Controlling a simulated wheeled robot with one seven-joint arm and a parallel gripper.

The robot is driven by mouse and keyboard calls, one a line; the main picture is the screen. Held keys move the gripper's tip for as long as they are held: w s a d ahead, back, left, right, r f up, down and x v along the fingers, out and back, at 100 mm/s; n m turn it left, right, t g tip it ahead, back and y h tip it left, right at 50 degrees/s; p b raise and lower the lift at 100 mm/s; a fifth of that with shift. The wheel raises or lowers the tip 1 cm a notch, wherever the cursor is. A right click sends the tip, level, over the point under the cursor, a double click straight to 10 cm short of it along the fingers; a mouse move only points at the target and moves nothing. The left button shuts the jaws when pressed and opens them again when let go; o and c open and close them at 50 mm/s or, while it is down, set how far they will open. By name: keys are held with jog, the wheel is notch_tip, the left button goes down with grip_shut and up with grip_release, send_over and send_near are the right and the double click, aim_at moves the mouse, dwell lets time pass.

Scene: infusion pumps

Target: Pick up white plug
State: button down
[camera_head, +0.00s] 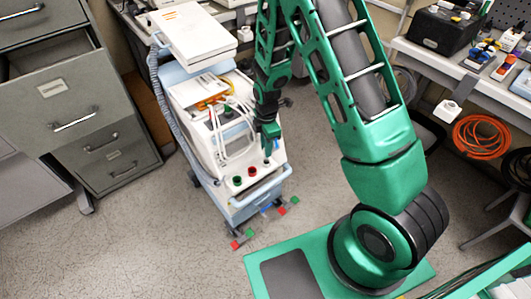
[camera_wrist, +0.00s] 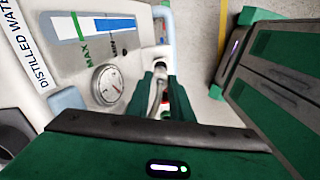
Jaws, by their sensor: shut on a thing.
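My gripper (camera_head: 269,132) is over the front part of the white medical cart's top (camera_head: 205,130), pointing down. In the wrist view its two dark green fingers (camera_wrist: 161,90) are shut on a small whitish thing, which looks like the white plug (camera_wrist: 158,88). The plug is mostly hidden by the fingers, and I cannot tell whether it is still seated in the cart. A red plug (camera_head: 252,171) and a green plug (camera_head: 237,180) stand on the cart's front panel. Something red (camera_wrist: 181,104) also shows beside the fingers in the wrist view.
The cart carries looped white tubes (camera_head: 238,132) and a raised white box (camera_head: 193,32). A round gauge (camera_wrist: 107,85) is beside the fingers. Grey drawers (camera_head: 72,120) stand left. A cluttered bench (camera_head: 460,72) and an orange coiled cable (camera_head: 480,138) are right.

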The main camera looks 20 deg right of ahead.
jog(key=s+a+r, duration=0.6)
jog(key=s+a, duration=0.1)
jog(key=a, duration=0.2)
jog(key=shift+r, duration=0.4)
